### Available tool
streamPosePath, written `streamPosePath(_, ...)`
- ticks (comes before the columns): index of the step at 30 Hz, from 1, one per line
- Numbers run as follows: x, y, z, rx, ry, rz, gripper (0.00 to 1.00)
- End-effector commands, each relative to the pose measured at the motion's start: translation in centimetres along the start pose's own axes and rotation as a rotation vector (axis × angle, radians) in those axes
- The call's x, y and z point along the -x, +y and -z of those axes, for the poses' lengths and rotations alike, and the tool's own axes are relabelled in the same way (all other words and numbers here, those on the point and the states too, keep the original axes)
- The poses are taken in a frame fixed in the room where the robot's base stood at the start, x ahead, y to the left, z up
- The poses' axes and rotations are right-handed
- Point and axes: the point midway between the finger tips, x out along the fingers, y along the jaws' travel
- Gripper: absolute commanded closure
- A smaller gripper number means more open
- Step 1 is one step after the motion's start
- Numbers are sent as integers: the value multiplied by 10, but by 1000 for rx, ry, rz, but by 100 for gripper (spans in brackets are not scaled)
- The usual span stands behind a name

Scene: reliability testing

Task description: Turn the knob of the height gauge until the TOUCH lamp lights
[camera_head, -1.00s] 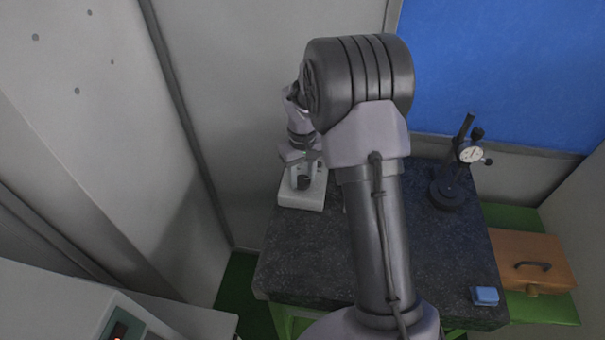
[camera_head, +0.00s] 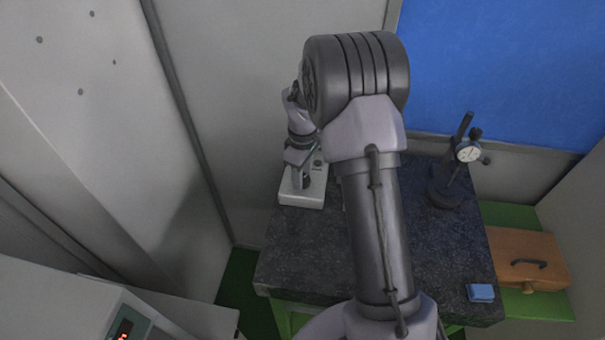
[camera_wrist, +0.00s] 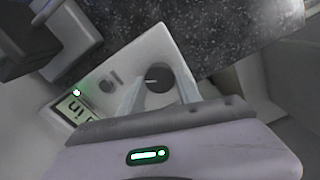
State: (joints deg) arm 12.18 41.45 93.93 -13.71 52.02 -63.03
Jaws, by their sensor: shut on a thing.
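The height gauge (camera_head: 302,196) stands at the back left of the dark table, its pale base showing below my wrist. In the wrist view its pale panel has a dark round knob (camera_wrist: 157,80), a smaller grey knob and a small display (camera_wrist: 74,108) with partly cut-off characters. A small lamp (camera_wrist: 76,92) beside the display glows green-white; its label is not readable. My gripper (camera_wrist: 155,72) has its pale fingers on both sides of the dark knob, shut on it. In the head view my wrist hides much of the gauge.
A dial indicator on a black stand (camera_head: 467,152) is at the table's back right. A blue block (camera_head: 481,293) lies near its front right corner. A brown case (camera_head: 530,262) sits right of the table (camera_head: 440,260). A box with red digits (camera_head: 122,332) is at lower left.

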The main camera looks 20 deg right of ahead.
Motion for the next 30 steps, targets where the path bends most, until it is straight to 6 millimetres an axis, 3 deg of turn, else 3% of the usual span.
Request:
streamPosePath(14,2,1,1,11,3,-4,100)
streamPosePath(15,2,1,1,11,3,-4,52)
streamPosePath(17,1,1,1,11,2,-3,40)
streamPosePath(26,1,0,0,10,1,-1,38)
streamPosePath(30,15,1,1,10,2,-4,38)
